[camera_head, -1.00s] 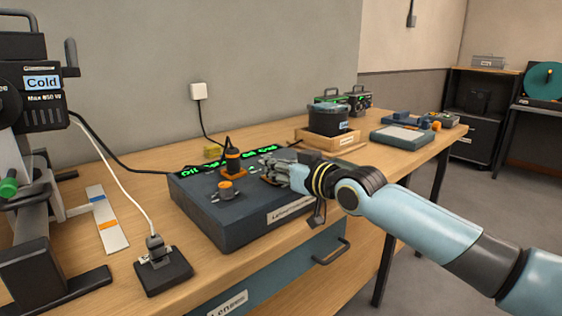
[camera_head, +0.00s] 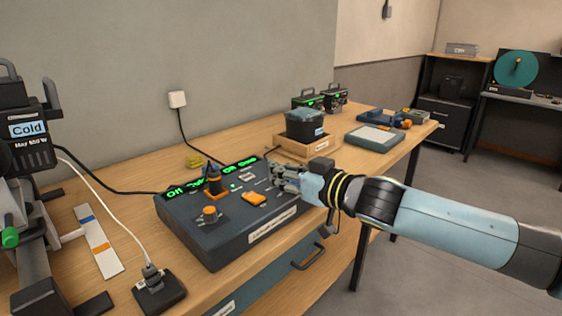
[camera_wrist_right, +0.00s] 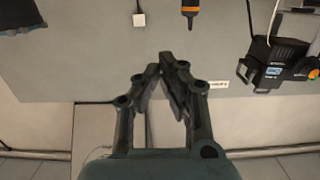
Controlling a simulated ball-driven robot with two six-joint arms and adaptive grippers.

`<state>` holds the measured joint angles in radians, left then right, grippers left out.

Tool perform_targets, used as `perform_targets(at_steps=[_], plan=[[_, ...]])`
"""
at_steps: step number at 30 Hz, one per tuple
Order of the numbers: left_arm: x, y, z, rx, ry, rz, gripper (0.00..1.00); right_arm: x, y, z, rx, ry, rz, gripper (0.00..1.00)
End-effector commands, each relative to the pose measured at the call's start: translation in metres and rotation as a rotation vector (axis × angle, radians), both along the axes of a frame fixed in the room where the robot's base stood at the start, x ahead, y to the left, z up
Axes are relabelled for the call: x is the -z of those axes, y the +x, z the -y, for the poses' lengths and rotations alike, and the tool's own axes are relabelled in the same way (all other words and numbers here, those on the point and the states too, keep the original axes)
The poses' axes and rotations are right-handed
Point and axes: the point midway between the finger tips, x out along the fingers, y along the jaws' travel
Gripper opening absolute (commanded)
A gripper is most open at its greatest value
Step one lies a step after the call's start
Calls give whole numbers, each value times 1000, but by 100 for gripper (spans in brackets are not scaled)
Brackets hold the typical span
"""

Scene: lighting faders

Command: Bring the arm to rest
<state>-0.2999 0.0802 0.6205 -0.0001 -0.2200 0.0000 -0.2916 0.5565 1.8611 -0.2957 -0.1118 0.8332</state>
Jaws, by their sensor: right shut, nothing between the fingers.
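My right gripper (camera_head: 278,180) is shut and empty. In the head view it is over the right side of the dark control box (camera_head: 240,250), near the orange fader cap (camera_head: 254,197). I cannot tell whether it touches the box. In the right wrist view the gripper's fingers (camera_wrist_right: 168,58) come together with nothing between them. On the box, an orange and black knob (camera_head: 209,215) sits at the front left. A taller black and orange handle (camera_head: 213,183) stands behind it, beside green lit displays (camera_head: 240,164). My left gripper is not in view.
A lamp labelled Cold (camera_head: 28,130) stands at the left. A black socket block (camera_head: 158,291) lies in front of it. A dark tub in a wooden tray (camera_head: 290,143) stands behind the gripper. Free floor (camera_head: 450,200) lies right of the bench.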

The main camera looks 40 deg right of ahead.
Motion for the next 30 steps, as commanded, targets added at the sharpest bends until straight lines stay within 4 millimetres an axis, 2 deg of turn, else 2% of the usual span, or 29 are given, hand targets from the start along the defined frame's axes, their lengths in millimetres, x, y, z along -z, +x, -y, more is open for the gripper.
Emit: perform_targets(at_steps=[22, 26, 30], plan=[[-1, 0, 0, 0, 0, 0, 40, 4, -6, -2, 29, -4, -27, 0], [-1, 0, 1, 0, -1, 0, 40, 24, -30, -10, 137, -32, -163, 0], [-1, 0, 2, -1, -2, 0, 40, 53, -83, -29, 230, -80, -431, 0]])
